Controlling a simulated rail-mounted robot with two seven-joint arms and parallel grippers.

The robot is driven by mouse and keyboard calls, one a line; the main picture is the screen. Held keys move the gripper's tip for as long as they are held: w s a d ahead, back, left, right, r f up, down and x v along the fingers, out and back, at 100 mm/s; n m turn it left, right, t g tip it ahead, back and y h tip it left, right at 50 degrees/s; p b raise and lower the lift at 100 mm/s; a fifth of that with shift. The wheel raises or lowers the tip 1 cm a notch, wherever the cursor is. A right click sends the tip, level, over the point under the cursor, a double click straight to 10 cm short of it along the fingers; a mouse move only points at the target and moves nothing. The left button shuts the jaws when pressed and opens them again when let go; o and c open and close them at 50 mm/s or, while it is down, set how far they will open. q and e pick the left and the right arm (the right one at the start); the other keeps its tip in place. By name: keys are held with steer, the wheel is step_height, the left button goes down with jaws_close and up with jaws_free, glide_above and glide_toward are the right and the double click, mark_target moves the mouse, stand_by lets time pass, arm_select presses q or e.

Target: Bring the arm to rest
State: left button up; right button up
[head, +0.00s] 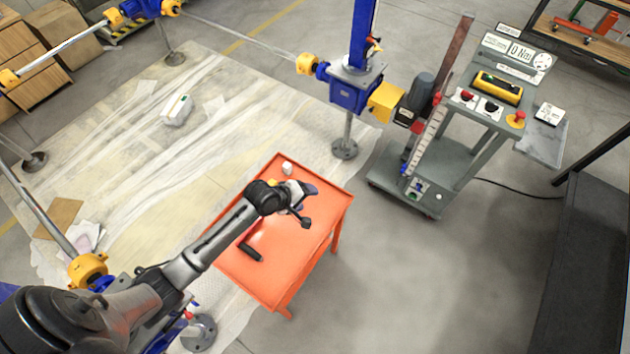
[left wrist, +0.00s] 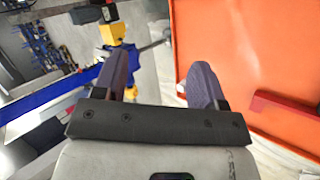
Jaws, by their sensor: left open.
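My left arm comes in from the lower left in the head view and reaches over the orange cart (head: 328,205). My left gripper (head: 302,192) is above the cart's top, towards its far part. It also shows in the left wrist view (left wrist: 162,78), where its two dark fingers stand apart with nothing between them. The cart's orange top (left wrist: 240,50) fills the right side of that view, beside the fingers. How high the gripper is above the cart is hard to tell. My right gripper is not in view.
On the cart lie a black cylindrical object (head: 251,252) and a small white item (head: 287,168). A blue screw jack (head: 352,92) stands behind it, with a grey control trolley (head: 445,165) to the right. Plastic sheeting (head: 130,150) covers the left floor. The floor right of the cart is clear.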

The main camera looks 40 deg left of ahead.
arm_select(q)
steer(key=shift+r, duration=0.15)
steer(key=s+d+r+m+g+y+p, duration=0.2)
steer(key=s+r+m+y, duration=0.2)
steer(key=s+r+m, duration=0.9)
steer(key=s+d+m+g+p, duration=0.1)
steer(key=s+d+p, duration=0.1)
steer(key=s, duration=0.5)
steer(key=s+d+m+g+p, duration=0.1)
steer(key=s+d+p, duration=0.1)
steer(key=s+p, duration=0.2)
steer(key=s, duration=0.3)
steer(key=shift+d+f+g+h, duration=0.2)
steer(key=shift+f+g+h, duration=0.1)
